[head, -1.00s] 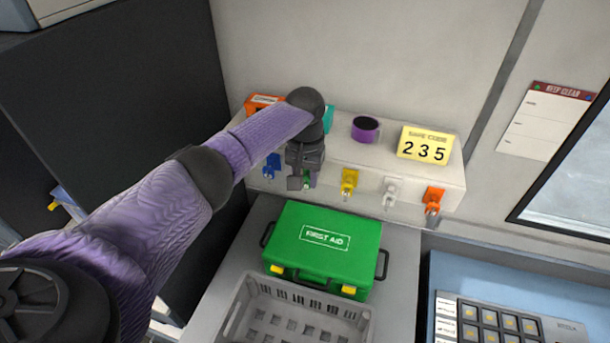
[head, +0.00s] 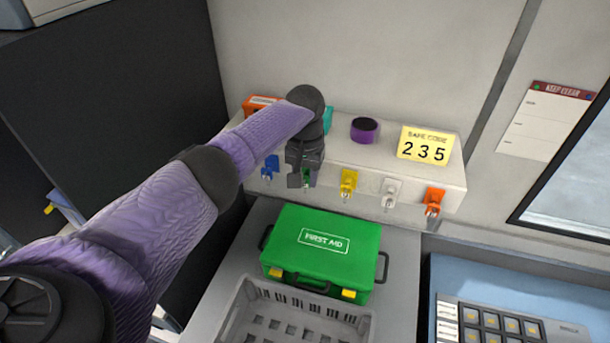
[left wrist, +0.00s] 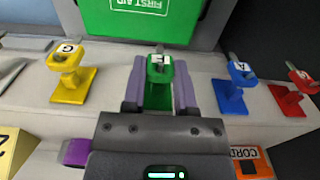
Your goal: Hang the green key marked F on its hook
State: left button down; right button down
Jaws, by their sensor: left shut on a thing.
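The green key marked F (left wrist: 160,67) shows in the left wrist view between the fingers of my left gripper (left wrist: 160,92), which is shut on it. The green hook (left wrist: 158,98) is directly behind the key, between the same fingers. The key is at the hook, but I cannot tell whether its hole is over the peg. In the head view my left gripper (head: 302,181) is at the front face of the white shelf, between the blue and yellow hooks, and hides most of the green hook and key (head: 308,178). My right gripper is not in view.
Blue (head: 270,167), yellow (head: 348,182), white (head: 390,192) and orange (head: 433,201) hooks with keys line the shelf front. A purple mug (head: 364,130) and a code card (head: 425,145) stand on top. A green first aid box (head: 322,245) and grey crate (head: 240,318) are below.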

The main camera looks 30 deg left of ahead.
pick_arm(q)
jog(key=shift+c, duration=1.6)
grip_release()
jog(key=shift+f, duration=0.1)
jog(key=shift+p, duration=0.35)
jog(key=shift+s+r+p, duration=0.1)
jog(key=shift+r+p, duration=0.2)
jog(key=shift+s+d+r+p, duration=0.15)
jog(key=shift+r+p, duration=0.3)
jog(key=shift+p, duration=0.45)
jog(key=shift+s+r+p, duration=0.15)
jog(key=shift+r+p, duration=0.3)
jog(key=shift+p, duration=0.4)
notch_tip(320, 180, up, 6)
jog(key=s+p, duration=0.2)
jog(key=p, duration=0.2)
jog(key=shift+d, duration=0.2)
